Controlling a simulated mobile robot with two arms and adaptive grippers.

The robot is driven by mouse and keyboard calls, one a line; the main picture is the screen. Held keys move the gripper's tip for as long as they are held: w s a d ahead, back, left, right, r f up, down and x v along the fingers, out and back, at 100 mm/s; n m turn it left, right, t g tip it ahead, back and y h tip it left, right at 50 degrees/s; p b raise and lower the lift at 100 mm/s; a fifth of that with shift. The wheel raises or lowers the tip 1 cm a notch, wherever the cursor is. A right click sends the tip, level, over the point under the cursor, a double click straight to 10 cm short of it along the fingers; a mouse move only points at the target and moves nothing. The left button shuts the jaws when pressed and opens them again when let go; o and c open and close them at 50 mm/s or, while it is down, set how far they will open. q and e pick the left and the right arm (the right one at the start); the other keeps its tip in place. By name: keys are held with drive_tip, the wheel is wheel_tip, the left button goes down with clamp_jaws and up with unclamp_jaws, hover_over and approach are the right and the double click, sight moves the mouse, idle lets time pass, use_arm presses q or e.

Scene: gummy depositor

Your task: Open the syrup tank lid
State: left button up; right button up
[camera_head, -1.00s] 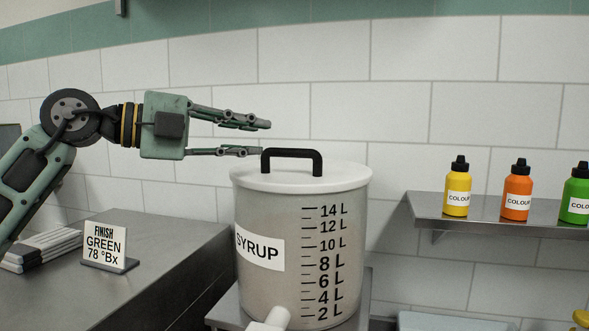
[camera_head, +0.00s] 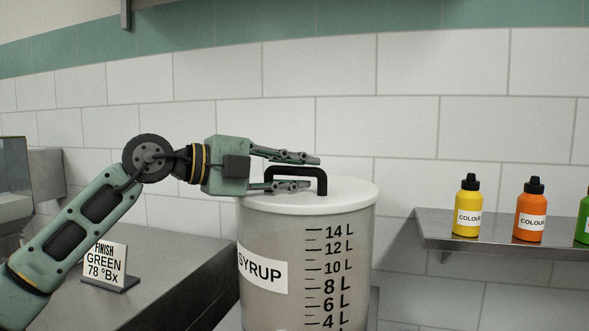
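The syrup tank (camera_head: 335,270) is a translucent grey-white drum with a SYRUP label and a litre scale. Its white lid (camera_head: 345,194) lies flat on top and is closed. A black bar handle (camera_head: 322,182) stands on the lid. My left gripper (camera_head: 305,172) reaches in from the left at the handle, with its fingers apart. One finger is level with or above the handle's top bar and the other is lower, across the handle's opening. I cannot tell whether either finger touches it. My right gripper is not in view.
A sign reading FINISH GREEN 78 °Bx (camera_head: 105,266) stands on the steel counter (camera_head: 175,270) at left. A wall shelf (camera_head: 440,228) at right holds a yellow bottle (camera_head: 467,208), an orange bottle (camera_head: 530,212) and a partly cut-off green bottle (camera_head: 583,220).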

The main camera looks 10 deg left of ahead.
use_arm(q)
drive_tip(key=shift+s, duration=0.1)
drive_tip(key=shift+c, duration=0.6)
clamp_jaws()
drive_tip(key=shift+r, duration=0.15)
